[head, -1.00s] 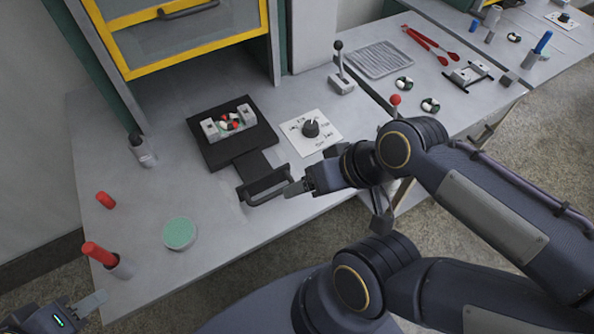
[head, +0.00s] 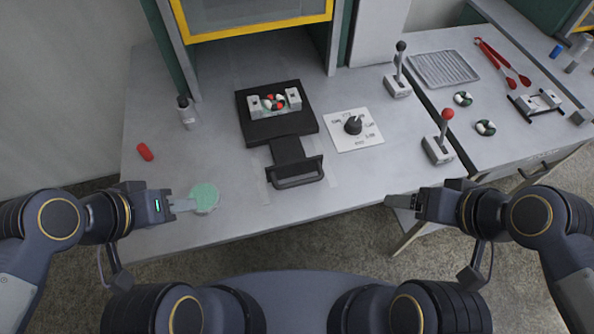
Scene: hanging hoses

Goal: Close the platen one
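The platen (head: 252,129) is a black square plate lying on the grey bench, with a dark handle (head: 298,181) reaching toward the front edge. It carries two light grey blocks (head: 292,97) with a red, white and dark round piece (head: 273,102) between them. My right gripper (head: 392,201) is off the bench's front edge, to the right of the handle and apart from it. My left gripper (head: 184,205) is at the left, its fingertips beside or over a green-topped disc (head: 204,195). Neither gripper's finger gap shows clearly.
A yellow-framed cabinet (head: 250,33) stands behind the platen. To the right are a dial panel (head: 355,130), a black-knobbed lever (head: 398,78) and a red-knobbed lever (head: 439,143).

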